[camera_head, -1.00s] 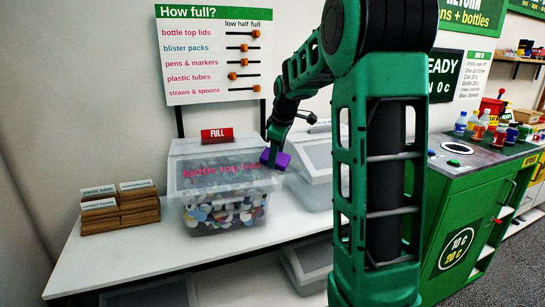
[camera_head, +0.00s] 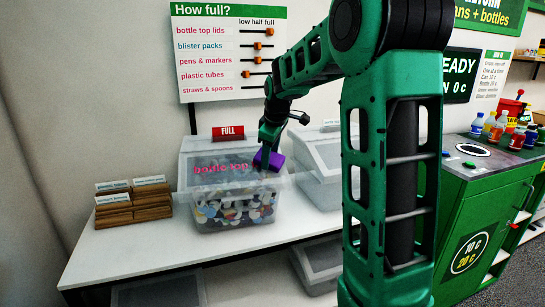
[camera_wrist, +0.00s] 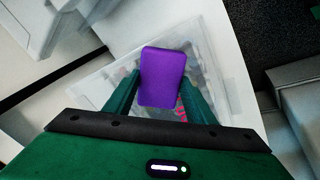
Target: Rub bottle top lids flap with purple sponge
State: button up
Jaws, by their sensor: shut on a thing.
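The purple sponge (camera_head: 268,160) is held in my gripper (camera_head: 264,150) at the right side of the bottle top lids bin's flap. In the wrist view the sponge (camera_wrist: 162,77) sits between the two green fingers of my gripper (camera_wrist: 160,92), over the clear flap. The bottle top lids bin (camera_head: 235,212) is clear plastic, full of mixed coloured lids, with pink lettering on its sloping front flap (camera_head: 215,172). The sponge covers the right end of the lettering. Whether it touches the flap or hovers just over it, I cannot tell.
A red FULL sign (camera_head: 228,132) stands on top of the bin. A second clear bin (camera_head: 318,165) is close on the right. Wooden label boxes (camera_head: 133,204) stand on the left of the white table (camera_head: 150,250). A green return machine (camera_head: 475,215) is further right.

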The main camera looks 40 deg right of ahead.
jog(key=shift+w+a+f, duration=0.1)
jog(key=shift+w+a, duration=0.15)
jog(key=shift+a, duration=0.55)
jog(key=v, duration=0.6)
jog(key=shift+d, duration=0.1)
jog(key=v, duration=0.3)
dwell(0.4)
dwell(0.5)
